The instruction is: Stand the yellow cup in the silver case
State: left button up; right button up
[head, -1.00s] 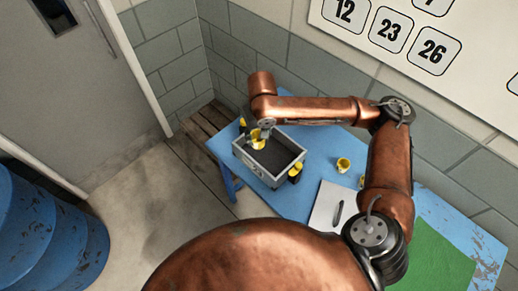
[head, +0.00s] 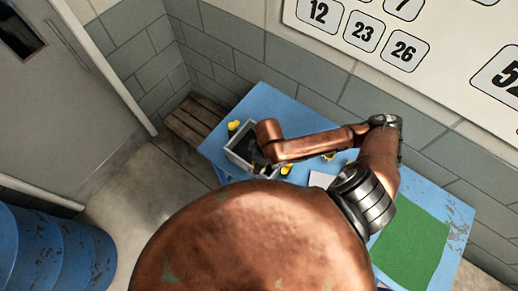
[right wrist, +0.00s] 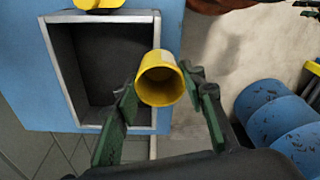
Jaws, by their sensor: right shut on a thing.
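The yellow cup (right wrist: 160,70) is between the fingers of my right gripper (right wrist: 162,90), which is shut on it. Its mouth faces the wrist camera. In the right wrist view the cup overlaps the right rim of the silver case (right wrist: 58,70); its height above the rim is hard to tell. The visible dark floor of the case looks bare. In the head view the case (head: 238,163) stands at the left end of the blue table, and my right arm hides part of it and most of the gripper. My left gripper is not in view.
Another yellow item (head: 233,125) stands beyond the case and shows in the right wrist view (right wrist: 97,4). More yellow items (head: 328,156) are right of the case. A green mat (head: 411,247) lies on the blue table (head: 285,105). Blue drums (head: 50,250) stand at lower left.

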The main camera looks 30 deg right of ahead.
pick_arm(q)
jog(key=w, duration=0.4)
pick_arm(e)
jog(key=shift+s+n, duration=0.4)
jog(key=shift+s, duration=0.85)
jog(key=w+d+f+b, duration=0.1)
jog(key=w+f+b, duration=0.2)
jog(key=w, duration=0.1)
jog(key=w+d+f+b, duration=0.2)
jog(key=w+b, duration=0.1)
jog(key=w, duration=0.1)
jog(key=w+d+f+b, duration=0.2)
jog(key=w+f+b, duration=0.1)
jog(key=w, duration=0.1)
jog(key=shift+f, duration=0.3)
jog(key=shift+w+d+f, duration=0.1)
jog(key=shift+w+f, duration=0.2)
jog(key=shift+f, duration=0.1)
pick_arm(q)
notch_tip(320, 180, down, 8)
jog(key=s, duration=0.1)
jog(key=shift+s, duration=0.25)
pick_arm(e)
jog(key=shift+f, duration=1.65)
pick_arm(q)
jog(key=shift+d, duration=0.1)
pick_arm(e)
jog(key=shift+f, duration=0.1)
